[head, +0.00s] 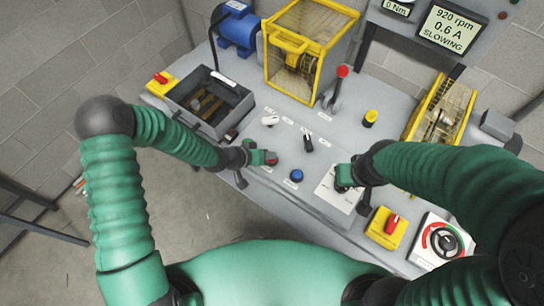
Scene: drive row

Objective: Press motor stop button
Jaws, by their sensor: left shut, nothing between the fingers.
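My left gripper (262,157) is shut and empty, low over the grey bench panel. Its tip is at a small red button (271,158), which looks like the motor stop button and is partly covered; I cannot tell whether it is pressed in. A blue button (296,176) sits just right and nearer to me. The display (449,29) at the top right reads 920 rpm, 0.6 A and SLOWING. My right gripper (350,180) is over a white plate on the bench, its fingers too hidden to read.
A white knob (270,120) and a black switch (308,142) stand behind the buttons. A red-topped lever (337,88), a yellow guard cage (304,50) and a grey open box (208,104) are farther back. A yellow box with a red switch (388,227) is at the right front.

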